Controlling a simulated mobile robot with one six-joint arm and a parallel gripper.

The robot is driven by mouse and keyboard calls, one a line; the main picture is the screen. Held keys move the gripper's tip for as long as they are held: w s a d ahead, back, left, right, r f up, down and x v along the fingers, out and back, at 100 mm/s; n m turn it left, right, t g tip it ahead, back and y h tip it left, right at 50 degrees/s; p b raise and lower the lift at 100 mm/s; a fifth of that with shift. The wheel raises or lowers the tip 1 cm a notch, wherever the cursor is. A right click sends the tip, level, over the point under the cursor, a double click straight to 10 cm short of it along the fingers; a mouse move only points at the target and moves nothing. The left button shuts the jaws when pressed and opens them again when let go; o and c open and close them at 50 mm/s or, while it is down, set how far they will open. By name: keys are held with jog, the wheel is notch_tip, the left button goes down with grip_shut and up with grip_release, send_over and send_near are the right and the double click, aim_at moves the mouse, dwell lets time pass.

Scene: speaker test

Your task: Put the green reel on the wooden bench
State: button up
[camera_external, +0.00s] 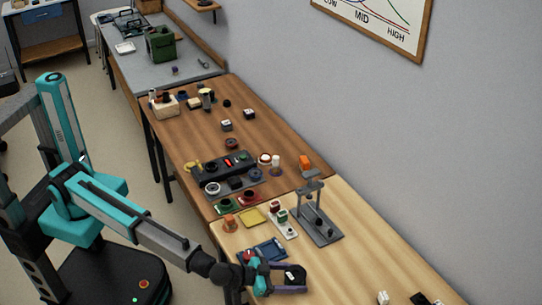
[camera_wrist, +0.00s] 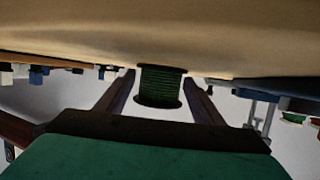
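The green reel (camera_wrist: 161,86) has a green wound middle and dark end flanges. It is between the two fingers of my gripper (camera_wrist: 160,78) in the wrist view, with the fingertips at its sides; they appear shut on it. In the external view my gripper (camera_external: 290,278) is over the near part of the pale wooden bench (camera_external: 345,245), with the reel (camera_external: 296,273) showing dark with a pale spot between the fingers. I cannot tell whether the reel touches the bench top. A darker brown wooden bench (camera_external: 275,130) lies beyond it.
A blue tray (camera_external: 262,251) lies close to my gripper. A grey stand (camera_external: 318,225), a white holder with small reels (camera_external: 284,222) and a yellow tray (camera_external: 252,216) are farther back. Small items lie at the near right. The pale bench is bare right of the gripper.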

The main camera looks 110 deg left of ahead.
jog(key=shift+r+p, duration=0.2)
jog(key=shift+p, duration=0.1)
jog(key=shift+s+d, duration=0.2)
jog(key=shift+s, duration=0.2)
jog(key=b+v, duration=0.1)
jog(key=v, duration=0.9)
jog(key=shift+s+d+r, duration=0.15)
jog(key=shift+s+r, duration=0.05)
jog(key=shift+s, duration=0.15)
jog(key=shift+s+d, duration=0.1)
